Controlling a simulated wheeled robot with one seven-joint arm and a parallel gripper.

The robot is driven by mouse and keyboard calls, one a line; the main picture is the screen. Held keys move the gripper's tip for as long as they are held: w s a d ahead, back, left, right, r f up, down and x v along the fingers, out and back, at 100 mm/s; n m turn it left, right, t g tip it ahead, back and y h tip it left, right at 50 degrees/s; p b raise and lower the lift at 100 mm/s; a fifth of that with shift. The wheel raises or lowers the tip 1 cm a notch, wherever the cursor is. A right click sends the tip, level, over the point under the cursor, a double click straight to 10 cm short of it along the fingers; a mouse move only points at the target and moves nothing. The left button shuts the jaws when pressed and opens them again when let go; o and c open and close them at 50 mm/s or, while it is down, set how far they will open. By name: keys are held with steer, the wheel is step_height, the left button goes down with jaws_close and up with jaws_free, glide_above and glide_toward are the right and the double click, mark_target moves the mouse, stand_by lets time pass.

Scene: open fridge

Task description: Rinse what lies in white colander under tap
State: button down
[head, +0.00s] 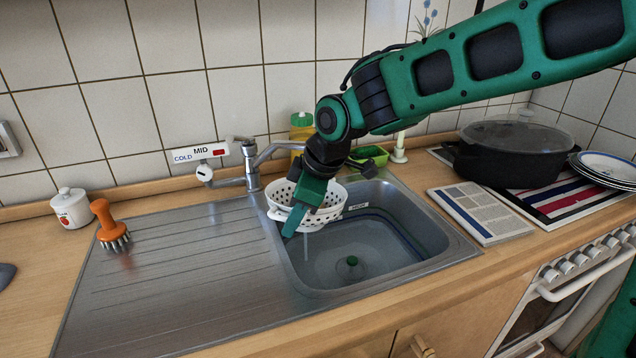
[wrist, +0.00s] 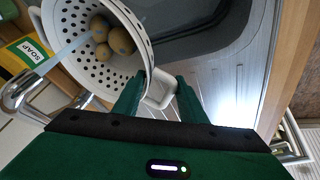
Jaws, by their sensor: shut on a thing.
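The white colander (head: 332,208) hangs over the left back part of the sink basin (head: 400,235). My gripper (head: 298,215) is shut on its handle, which shows between the fingers in the wrist view (wrist: 160,90). Several round brown potato-like things (wrist: 122,41) lie inside the colander. The metal tap (head: 250,165) stands behind the sink, its spout partly hidden by my arm. A pale, clear stream (wrist: 66,48) runs from the tap to the colander in the wrist view. A thin pale streak shows below the colander in the head view.
A yellow soap bottle with a green cap (head: 301,125) and a green holder (head: 370,157) stand behind the basin. A black pot (head: 520,150) is on the right.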

steer(key=shift+w+d, duration=0.3)
steer(key=shift+w, duration=0.45)
steer(key=shift+w+d, duration=0.25)
steer(key=shift+w, duration=0.45)
steer(key=shift+w+d, duration=0.3)
steer(key=shift+w, duration=0.45)
steer(key=shift+s+a, duration=0.1)
steer(key=shift+s, duration=0.05)
steer(key=shift+s+a, duration=0.3)
steer(key=shift+s, duration=0.4)
steer(key=shift+s+a, duration=0.3)
steer(key=shift+s, duration=0.45)
steer(key=shift+s+a, duration=0.3)
steer(key=shift+s, duration=0.4)
steer(key=shift+w, duration=0.2)
steer(key=shift+w+d, duration=0.3)
steer(key=shift+w, duration=0.4)
steer(key=shift+w+d, duration=0.35)
steer(key=shift+w, duration=0.35)
steer(key=shift+w+d, duration=0.3)
steer(key=shift+w, duration=0.4)
steer(key=shift+s, duration=0.1)
